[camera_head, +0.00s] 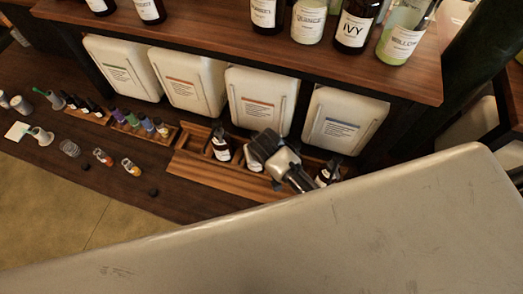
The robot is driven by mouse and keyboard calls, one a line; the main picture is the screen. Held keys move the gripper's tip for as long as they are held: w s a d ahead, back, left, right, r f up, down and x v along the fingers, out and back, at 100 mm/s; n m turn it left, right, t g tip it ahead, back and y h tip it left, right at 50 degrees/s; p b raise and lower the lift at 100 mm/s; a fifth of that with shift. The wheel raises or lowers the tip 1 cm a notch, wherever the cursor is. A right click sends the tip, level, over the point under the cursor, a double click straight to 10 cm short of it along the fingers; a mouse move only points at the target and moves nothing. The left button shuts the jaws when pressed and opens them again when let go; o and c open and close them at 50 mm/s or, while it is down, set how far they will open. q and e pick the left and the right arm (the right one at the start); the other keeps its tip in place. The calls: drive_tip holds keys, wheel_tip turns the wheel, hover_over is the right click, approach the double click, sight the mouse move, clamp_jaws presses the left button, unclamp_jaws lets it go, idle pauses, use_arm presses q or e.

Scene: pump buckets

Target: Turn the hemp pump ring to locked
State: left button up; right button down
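No label reading hemp can be made out. Two dark pump bottles with white labels stand in the wooden tray (212,175): a left one (221,148) and a right one (326,175). A grey gripper (300,181) is between them, its dark fingers pointing down and right, close to the right bottle. Whether they touch it is unclear. I cannot tell which arm this gripper belongs to or whether its fingers are open or shut. A large pale part, probably mine, covers the foreground. No second gripper can be made out. The pump rings are too small to read.
Several white canisters, such as the rightmost (343,119), stand behind the tray under a wooden shelf (215,45) with bottles on it.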

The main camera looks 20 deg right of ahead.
idle(0.5)
drive_tip(key=c, duration=1.1)
unclamp_jaws()
drive_tip(key=shift+c, duration=0.2)
